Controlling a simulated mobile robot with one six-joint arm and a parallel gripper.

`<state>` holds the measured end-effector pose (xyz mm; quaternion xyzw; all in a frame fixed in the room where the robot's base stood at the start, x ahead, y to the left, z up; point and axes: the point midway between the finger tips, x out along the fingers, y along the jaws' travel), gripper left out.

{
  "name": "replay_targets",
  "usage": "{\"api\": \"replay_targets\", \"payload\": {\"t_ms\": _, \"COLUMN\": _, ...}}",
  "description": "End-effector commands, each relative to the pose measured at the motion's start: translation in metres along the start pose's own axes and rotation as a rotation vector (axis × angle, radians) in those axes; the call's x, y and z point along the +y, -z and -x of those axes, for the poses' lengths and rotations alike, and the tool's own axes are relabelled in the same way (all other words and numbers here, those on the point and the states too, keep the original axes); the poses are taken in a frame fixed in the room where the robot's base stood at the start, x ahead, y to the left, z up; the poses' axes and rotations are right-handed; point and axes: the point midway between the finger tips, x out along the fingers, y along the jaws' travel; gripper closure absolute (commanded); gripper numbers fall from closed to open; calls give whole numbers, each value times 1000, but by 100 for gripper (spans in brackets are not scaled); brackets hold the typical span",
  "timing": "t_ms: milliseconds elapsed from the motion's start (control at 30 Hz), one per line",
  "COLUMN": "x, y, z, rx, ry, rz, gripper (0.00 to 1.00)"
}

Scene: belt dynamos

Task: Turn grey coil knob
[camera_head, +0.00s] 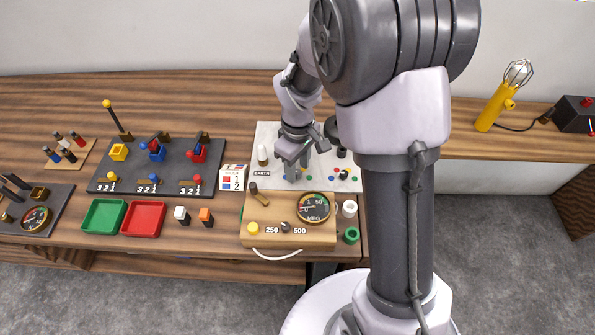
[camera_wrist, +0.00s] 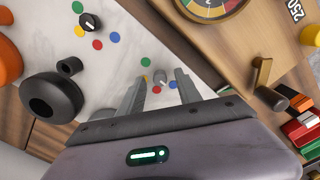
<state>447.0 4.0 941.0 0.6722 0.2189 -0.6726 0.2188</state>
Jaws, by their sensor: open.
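The grey coil knob (camera_wrist: 160,77) shows in the wrist view on a white marbled board (camera_wrist: 150,35), with green, yellow, red and blue dots around it. My gripper (camera_wrist: 161,80) is open, one finger on each side of the knob. I cannot tell whether a finger touches it. In the head view my gripper (camera_head: 293,172) is low over the white board (camera_head: 268,132) and hides the grey knob. A black knob with a white mark (camera_wrist: 90,22) sits on the same board with its own coloured dots; it also shows in the head view (camera_head: 343,174).
A black round part (camera_wrist: 52,97) and a small black post (camera_wrist: 69,66) stand left of my gripper in the wrist view. A brass lever (camera_wrist: 262,75) rises at right. A wooden box with a gauge (camera_head: 314,207) stands in front of the board.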

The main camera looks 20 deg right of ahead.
Motion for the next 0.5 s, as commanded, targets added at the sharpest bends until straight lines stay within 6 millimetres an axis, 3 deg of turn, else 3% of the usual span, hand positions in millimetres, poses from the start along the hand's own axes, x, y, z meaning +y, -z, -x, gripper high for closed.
{"api": "replay_targets", "payload": {"t_ms": 333, "x": 0, "y": 0, "z": -6, "rx": 0, "ry": 0, "rz": 0, "gripper": 61}}
{"api": "replay_targets", "payload": {"t_ms": 500, "x": 0, "y": 0, "z": -6, "rx": 0, "ry": 0, "rz": 0, "gripper": 94}}
